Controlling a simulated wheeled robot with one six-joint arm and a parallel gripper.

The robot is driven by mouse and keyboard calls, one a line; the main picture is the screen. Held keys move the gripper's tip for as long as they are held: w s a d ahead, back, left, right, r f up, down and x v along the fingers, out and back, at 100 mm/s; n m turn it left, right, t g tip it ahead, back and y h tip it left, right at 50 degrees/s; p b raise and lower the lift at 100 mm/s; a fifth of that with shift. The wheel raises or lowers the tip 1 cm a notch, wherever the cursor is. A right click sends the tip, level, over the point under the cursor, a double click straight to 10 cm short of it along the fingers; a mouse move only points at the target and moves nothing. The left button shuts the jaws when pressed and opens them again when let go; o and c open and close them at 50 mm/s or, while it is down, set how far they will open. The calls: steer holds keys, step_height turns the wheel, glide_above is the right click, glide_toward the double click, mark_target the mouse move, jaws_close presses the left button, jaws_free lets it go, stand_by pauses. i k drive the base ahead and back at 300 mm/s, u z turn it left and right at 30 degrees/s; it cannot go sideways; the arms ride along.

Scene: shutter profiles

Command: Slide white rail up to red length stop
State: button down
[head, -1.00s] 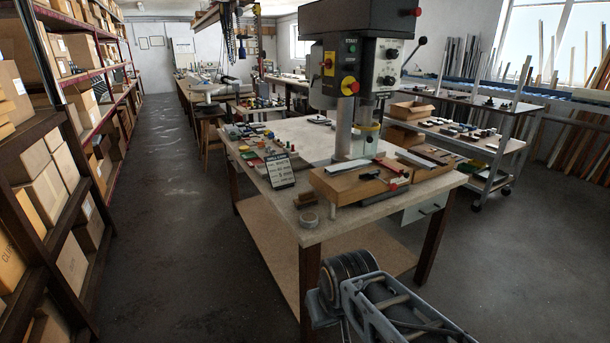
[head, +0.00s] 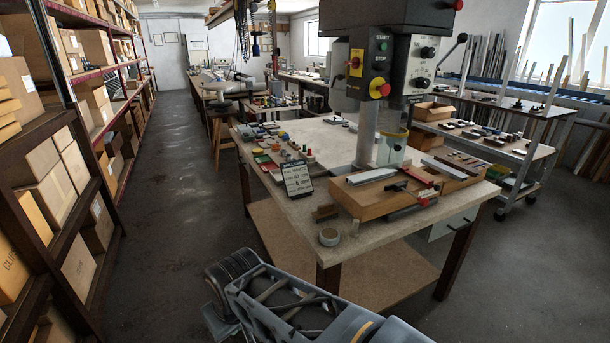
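The white rail (head: 372,176) is a pale, straight bar lying flat along the top of a wooden block fixture (head: 365,206) on the near right of the workbench. A red part (head: 419,177), which looks like the length stop, sits just beyond the rail's right end. A small gap seems to separate them, but I cannot tell its size. A black clamp-like piece (head: 397,186) lies in front of that end. My grey arm crosses the bottom of the head view, well short of the fixture. My gripper does not show.
A drill press (head: 385,60) with a column stands behind the fixture. Shelves of boxes line the left; the aisle floor (head: 180,190) is clear.

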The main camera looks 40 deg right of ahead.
mark_target(363, 178)
steer(key=i, duration=0.8)
steer(key=z, duration=0.8)
steer(key=i, duration=0.4)
steer(key=z, duration=0.3)
